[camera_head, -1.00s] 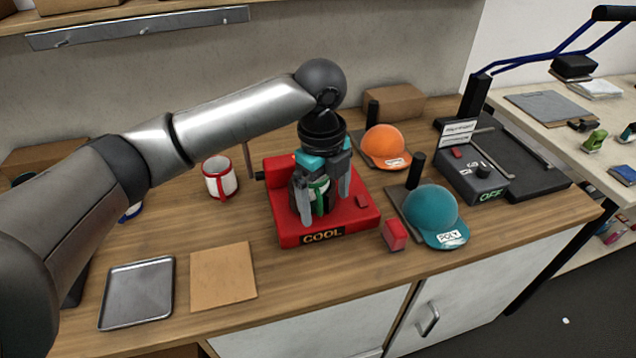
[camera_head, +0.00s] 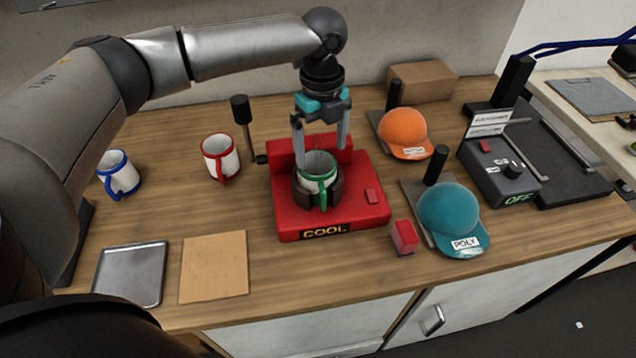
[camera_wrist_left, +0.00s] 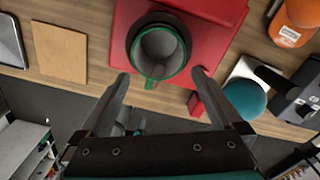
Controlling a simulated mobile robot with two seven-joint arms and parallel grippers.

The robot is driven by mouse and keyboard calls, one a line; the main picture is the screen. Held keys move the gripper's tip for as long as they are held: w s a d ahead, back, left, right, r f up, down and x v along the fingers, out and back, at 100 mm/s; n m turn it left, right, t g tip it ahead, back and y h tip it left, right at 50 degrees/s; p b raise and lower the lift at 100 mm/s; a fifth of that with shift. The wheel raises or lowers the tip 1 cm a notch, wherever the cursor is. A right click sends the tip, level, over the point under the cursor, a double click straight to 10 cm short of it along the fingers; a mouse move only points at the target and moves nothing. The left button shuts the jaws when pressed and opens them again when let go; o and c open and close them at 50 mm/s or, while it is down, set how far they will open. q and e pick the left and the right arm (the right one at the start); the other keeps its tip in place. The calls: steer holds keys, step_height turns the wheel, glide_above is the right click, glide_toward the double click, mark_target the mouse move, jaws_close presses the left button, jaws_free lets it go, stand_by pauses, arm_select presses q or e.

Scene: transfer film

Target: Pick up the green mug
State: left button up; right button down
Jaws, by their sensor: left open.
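The green mug (camera_head: 317,182), white with a green rim and handle, sits upright in the dark holder of the red press (camera_head: 290,220) marked COOL. Its handle faces the front. My left gripper (camera_head: 321,150) is open and empty, pointing down above and slightly behind the mug, apart from it. In the left wrist view, the mug (camera_wrist_left: 160,52) shows its open, empty inside between and just beyond the two spread fingertips (camera_wrist_left: 160,75). My right gripper is not in view.
A red-handled mug (camera_head: 220,157) and a blue-handled mug (camera_head: 118,175) stand to the left. A metal tray (camera_head: 130,275) and brown mat (camera_head: 214,267) lie in front. An orange cap (camera_head: 404,130), a teal cap (camera_head: 448,208) and a control box (camera_head: 497,170) stand right.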

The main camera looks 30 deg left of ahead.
mark_target(319, 165)
arm_select(q)
steer(key=shift+w+a+f, duration=0.1)
steer(key=shift+a+f, duration=0.05)
steer(key=shift+f, duration=1.35)
steer(key=shift+a+f, duration=0.1)
steer(key=shift+f, duration=1.4)
steer(key=shift+c, duration=0.4)
steer(key=shift+r, duration=0.1)
jaws_close()
